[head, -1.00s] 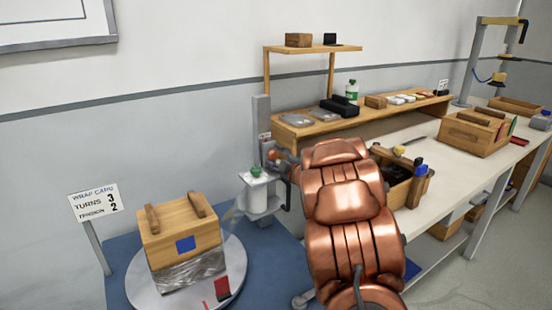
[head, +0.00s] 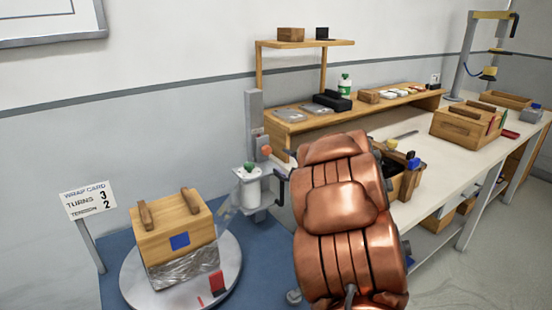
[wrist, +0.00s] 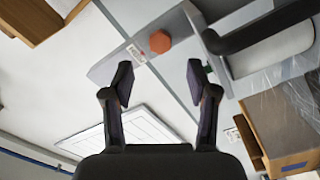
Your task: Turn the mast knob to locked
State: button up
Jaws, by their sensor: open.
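The mast knob is an orange, many-sided knob (head: 266,150) on the lower part of the grey upright mast (head: 254,112), just left of my copper arm in the head view. In the wrist view the knob (wrist: 160,41) sits on the grey mast plate (wrist: 108,68), beside a small label (wrist: 137,53) too small to read. My gripper (wrist: 160,82) is open and empty, with the knob ahead of and between its fingertips, apart from them.
A white film roll with a green top (head: 249,168) is on the mast's carriage, with a black handle (head: 281,190) beside it. A wooden crate (head: 172,230), wrapped low in film, stands on the round turntable (head: 232,272). A workbench (head: 405,208) with boxes runs along the right.

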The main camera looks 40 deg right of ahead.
jog(key=shift+s+a, duration=0.1)
jog(key=shift+s, duration=1.55)
jog(key=s+a+f+m+g+h, duration=0.1)
jog(key=s+a+f+m+g, duration=0.3)
jog(key=s+a+m+g, duration=0.4)
jog(key=s+a+f+m+g+h, duration=0.25)
jog(key=s+a+f+g, duration=0.3)
jog(key=s+a, duration=0.5)
jog(key=s+a+g+y, duration=0.2)
jog(key=s+a+g, duration=0.1)
jog(key=s+a, duration=0.5)
jog(key=s+a+g+y, duration=0.35)
jog(key=s+a, duration=0.25)
jog(key=s, duration=0.4)
notch_tip(320, 180, up, 14)
jog(key=h+p, duration=0.1)
jog(key=p, duration=1.1)
jog(key=shift+m+p, duration=0.3)
jog(key=shift+m, duration=0.05)
jog(key=shift+d, duration=0.1)
